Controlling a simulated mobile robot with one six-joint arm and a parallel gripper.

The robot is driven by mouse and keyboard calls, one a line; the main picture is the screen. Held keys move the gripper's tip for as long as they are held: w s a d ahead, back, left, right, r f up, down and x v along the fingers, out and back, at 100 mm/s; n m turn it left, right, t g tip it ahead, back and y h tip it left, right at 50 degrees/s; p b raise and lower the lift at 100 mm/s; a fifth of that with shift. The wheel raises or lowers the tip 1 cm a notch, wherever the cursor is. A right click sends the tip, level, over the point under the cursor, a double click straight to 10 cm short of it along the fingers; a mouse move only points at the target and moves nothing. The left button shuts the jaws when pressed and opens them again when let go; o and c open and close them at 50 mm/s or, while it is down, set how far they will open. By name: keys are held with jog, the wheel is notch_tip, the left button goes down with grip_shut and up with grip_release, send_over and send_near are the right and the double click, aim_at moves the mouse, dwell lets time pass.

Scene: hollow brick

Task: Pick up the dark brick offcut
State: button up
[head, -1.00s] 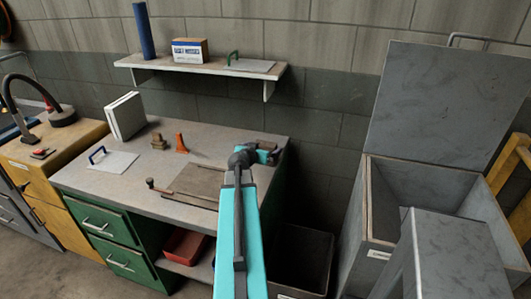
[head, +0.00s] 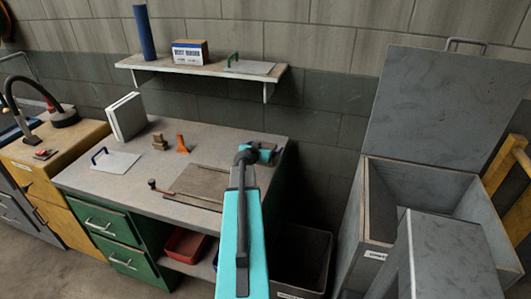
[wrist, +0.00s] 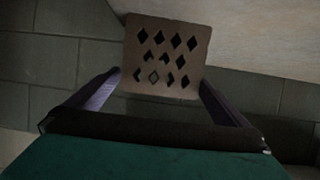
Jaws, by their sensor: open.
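A brown-grey brick piece (wrist: 189,30) with rows of diamond-shaped holes shows in the wrist view, its holed face towards the camera. It appears to be the dark brick offcut. My gripper (wrist: 160,82) is open, with one dark finger on each side of the lower part of the brick. I cannot tell whether the fingers touch it. In the head view my gripper (head: 268,153) is over the back right corner of the workbench (head: 225,143). The brick cannot be made out there.
A flat board (head: 203,183), an orange piece (head: 182,144), a brown block (head: 159,141) and a handled plate (head: 115,161) are on the bench. A shelf (head: 150,65) hangs above. A dark bin (head: 303,262) and a large open grey box (head: 385,205) stand to the right.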

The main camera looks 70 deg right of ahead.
dwell(0.4)
jog(key=c, duration=1.5)
jog(key=shift+o, duration=0.2)
jog(key=shift+r, duration=0.1)
jog(key=shift+w+r, duration=0.15)
jog(key=shift+r, duration=0.6)
notch_tip(320, 180, up, 2)
jog(key=shift+a+r, duration=0.1)
jog(key=s+a+b, duration=0.3)
jog(key=a+b, duration=0.1)
jog(key=a, duration=0.6)
jog(key=shift+s+a+r+b, duration=0.2)
jog(key=shift+s+r+b, duration=0.1)
jog(key=shift+r+b, duration=0.1)
